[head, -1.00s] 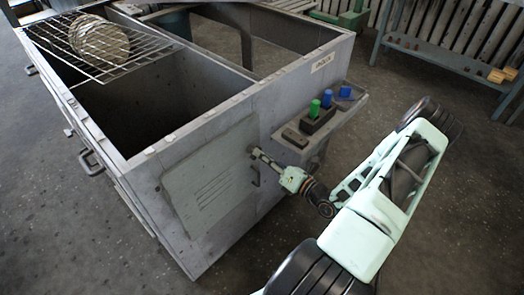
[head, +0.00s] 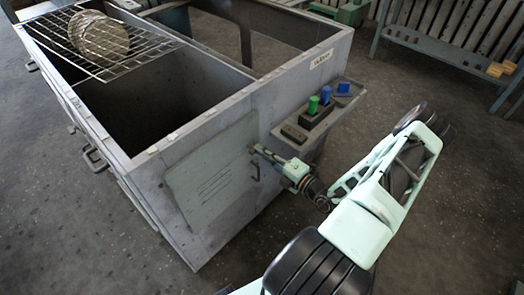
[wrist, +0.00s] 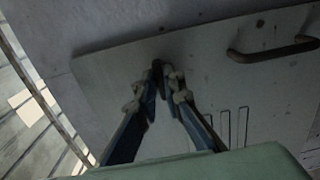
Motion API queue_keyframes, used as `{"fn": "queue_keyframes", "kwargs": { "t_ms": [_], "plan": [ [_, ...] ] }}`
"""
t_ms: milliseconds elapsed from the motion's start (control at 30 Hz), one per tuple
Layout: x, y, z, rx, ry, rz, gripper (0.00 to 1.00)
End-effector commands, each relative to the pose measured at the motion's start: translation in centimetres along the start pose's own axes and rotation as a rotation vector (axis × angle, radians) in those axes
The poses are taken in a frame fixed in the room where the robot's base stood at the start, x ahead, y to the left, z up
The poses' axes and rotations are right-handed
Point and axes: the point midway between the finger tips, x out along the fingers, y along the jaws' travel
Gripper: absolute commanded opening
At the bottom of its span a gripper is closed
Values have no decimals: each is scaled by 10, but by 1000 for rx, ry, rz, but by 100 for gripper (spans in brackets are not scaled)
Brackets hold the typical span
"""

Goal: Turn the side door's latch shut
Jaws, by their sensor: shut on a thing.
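The side door (head: 208,182) is a pale grey panel on the near end of the grey housing, lying about flush with the wall. It also shows in the wrist view (wrist: 110,75). Its dark handle (wrist: 272,52) is at the upper right there. My gripper (head: 257,150) is at the door's upper right edge in the head view. In the wrist view the fingertips (wrist: 160,80) close on a small dark latch (wrist: 157,66) near the door's edge. The fingers hide most of the latch, so its exact angle cannot be told.
A ledge (head: 335,108) with green and blue knobs (head: 313,104) juts from the housing just above my gripper. The housing (head: 150,115) is open on top, with a wire rack (head: 65,45) carrying round discs.

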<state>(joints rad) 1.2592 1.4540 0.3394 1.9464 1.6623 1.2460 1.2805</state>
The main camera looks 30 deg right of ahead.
Motion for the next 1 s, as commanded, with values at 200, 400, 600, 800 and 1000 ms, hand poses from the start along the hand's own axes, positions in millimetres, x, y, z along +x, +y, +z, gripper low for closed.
{"fn": "queue_keyframes", "kwargs": {
  "t_ms": [200, 400, 600, 800, 1000],
  "plan": [
    [0, 0, 0, 35, 0, 0, 0],
    [0, 0, 0, 40, 0, 0, 0],
    [0, 0, 0, 40, 0, 0, 0],
    [0, 0, 0, 39, 0, 0, 26],
    [0, 0, 0, 38, 0, 0, 26]
  ]
}}
